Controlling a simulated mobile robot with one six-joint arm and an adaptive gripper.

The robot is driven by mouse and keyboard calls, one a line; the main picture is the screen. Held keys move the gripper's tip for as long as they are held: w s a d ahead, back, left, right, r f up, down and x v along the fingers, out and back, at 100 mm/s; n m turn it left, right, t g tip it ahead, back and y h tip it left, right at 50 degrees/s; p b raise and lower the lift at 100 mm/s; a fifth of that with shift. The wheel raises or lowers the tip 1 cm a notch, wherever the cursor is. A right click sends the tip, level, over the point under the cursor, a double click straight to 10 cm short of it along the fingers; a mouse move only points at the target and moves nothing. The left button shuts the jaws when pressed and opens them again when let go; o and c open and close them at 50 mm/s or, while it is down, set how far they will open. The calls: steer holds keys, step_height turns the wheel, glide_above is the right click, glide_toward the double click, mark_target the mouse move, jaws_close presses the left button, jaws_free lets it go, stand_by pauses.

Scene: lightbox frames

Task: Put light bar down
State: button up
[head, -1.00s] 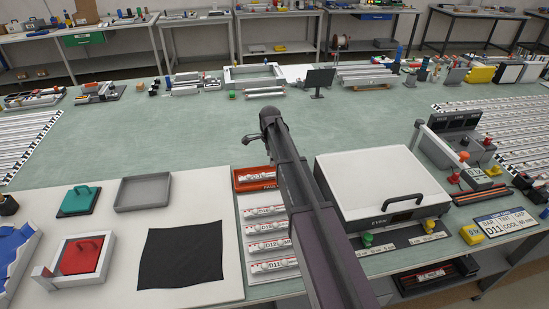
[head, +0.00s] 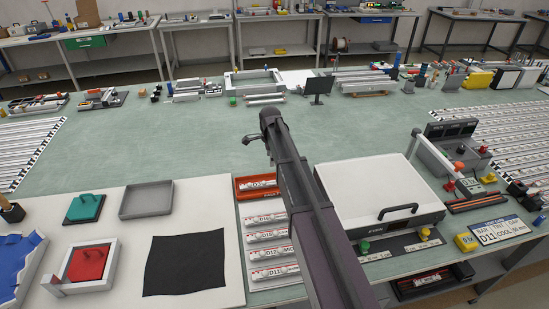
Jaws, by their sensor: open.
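Several white light bars with red marks and printed labels lie in a white rack (head: 284,293). The nearest bar (head: 274,271) seems to be labelled D11, and other bars (head: 266,236) lie in rows behind it. Another bar (head: 258,185) lies in a red tray (head: 242,196) at the rack's far end. My arm crosses the right side of the rack and tray. What shows of my gripper (head: 249,139) is a small dark part at the arm's far end, above bare green bench. It is open, and I see no bar in it.
A white-lidded box (head: 375,190) with a black handle stands right of my arm. A sign (head: 497,230) reading D11, COOL is at the right edge. A black cloth (head: 185,264), an empty grey tray (head: 146,200) and a red-lidded block (head: 87,264) lie left.

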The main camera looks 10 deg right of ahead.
stand_by(0.3)
steer(key=shift+s, duration=0.1)
steer(key=s+d+n, duration=0.1)
steer(key=s+n, duration=1.7)
steer(key=s, duration=1.1)
steer(key=shift+d, duration=0.3)
